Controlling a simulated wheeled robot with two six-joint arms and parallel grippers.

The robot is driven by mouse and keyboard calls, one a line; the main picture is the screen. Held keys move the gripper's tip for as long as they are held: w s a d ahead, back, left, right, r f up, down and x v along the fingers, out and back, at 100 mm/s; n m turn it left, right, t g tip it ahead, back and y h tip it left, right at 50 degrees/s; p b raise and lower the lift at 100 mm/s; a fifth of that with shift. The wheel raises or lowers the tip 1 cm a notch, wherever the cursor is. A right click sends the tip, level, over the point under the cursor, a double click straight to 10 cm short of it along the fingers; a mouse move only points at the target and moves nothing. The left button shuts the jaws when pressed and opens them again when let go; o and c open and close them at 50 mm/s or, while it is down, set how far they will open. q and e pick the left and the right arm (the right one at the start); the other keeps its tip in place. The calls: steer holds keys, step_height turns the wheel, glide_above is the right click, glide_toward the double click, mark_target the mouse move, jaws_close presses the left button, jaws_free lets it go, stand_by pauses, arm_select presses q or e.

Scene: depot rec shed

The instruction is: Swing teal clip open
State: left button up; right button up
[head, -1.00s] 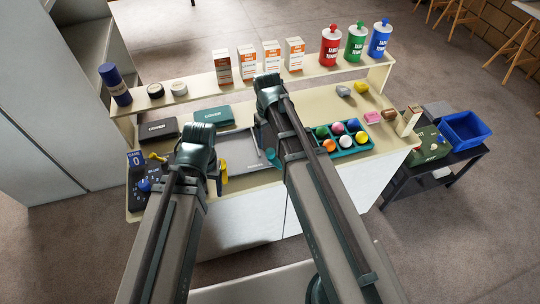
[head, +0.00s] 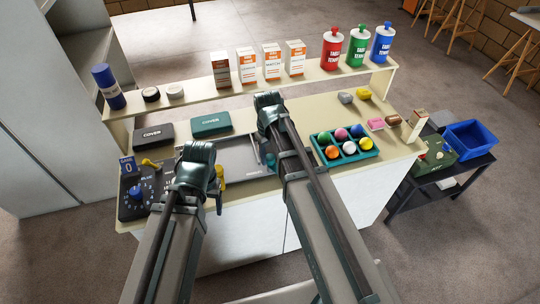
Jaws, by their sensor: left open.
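A small teal piece (head: 270,160) shows at the right end of the grey tray, partly hidden by my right arm; I cannot tell for sure that it is the clip, or whether it is open or shut. My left gripper (head: 197,153) is open, over the left part of the counter in front of the grey tray (head: 240,151). My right gripper (head: 268,98) is above the counter behind the tray, apart from the teal piece; its fingers are too dark and small to read.
A teal cover box (head: 211,123) and a black cover box (head: 153,134) lie behind the tray. A teal ball tray (head: 374,153) stands right of my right arm. Boxes and cans line the raised shelf (head: 205,88).

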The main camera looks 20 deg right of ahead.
mark_target(269, 157)
jaws_close()
steer(key=shift+m, duration=2.8)
steer(key=shift+o, duration=2.4)
jaws_free()
steer(key=shift+r, duration=0.1)
step_height(269, 157, up, 14)
steer(key=p, duration=1.3)
steer(key=shift+a+f+p, duration=0.2)
steer(key=shift+p, duration=0.2)
